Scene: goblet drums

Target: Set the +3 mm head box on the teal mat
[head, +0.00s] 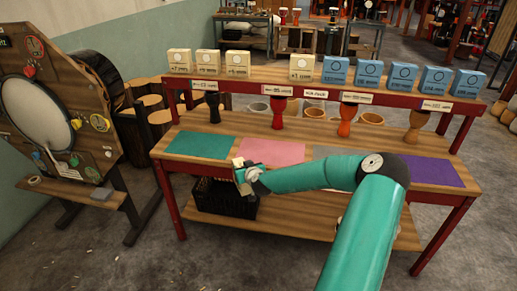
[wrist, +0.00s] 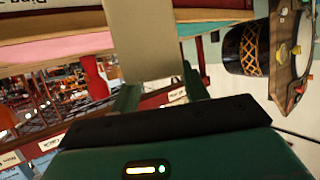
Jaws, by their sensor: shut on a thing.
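My gripper (head: 248,176) is shut on a cream box (head: 239,163), held at the front of the bench near the gap between the teal and pink mats. The wrist view shows the cream box (wrist: 142,40) between the two fingers of my gripper (wrist: 158,92), with a plain face towards the camera. Its label cannot be read, so I cannot tell from print that it is the +3 mm head box. The teal mat (head: 200,145) lies bare at the left end of the bench, to the left of my gripper.
A pink mat (head: 270,152) and a purple mat (head: 432,171) lie further right. The upper shelf holds several cream boxes (head: 208,62) and blue boxes (head: 370,73), with a gap between cream ones. Goblet drums (head: 279,112) stand behind the mats. A black crate (head: 222,200) sits below.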

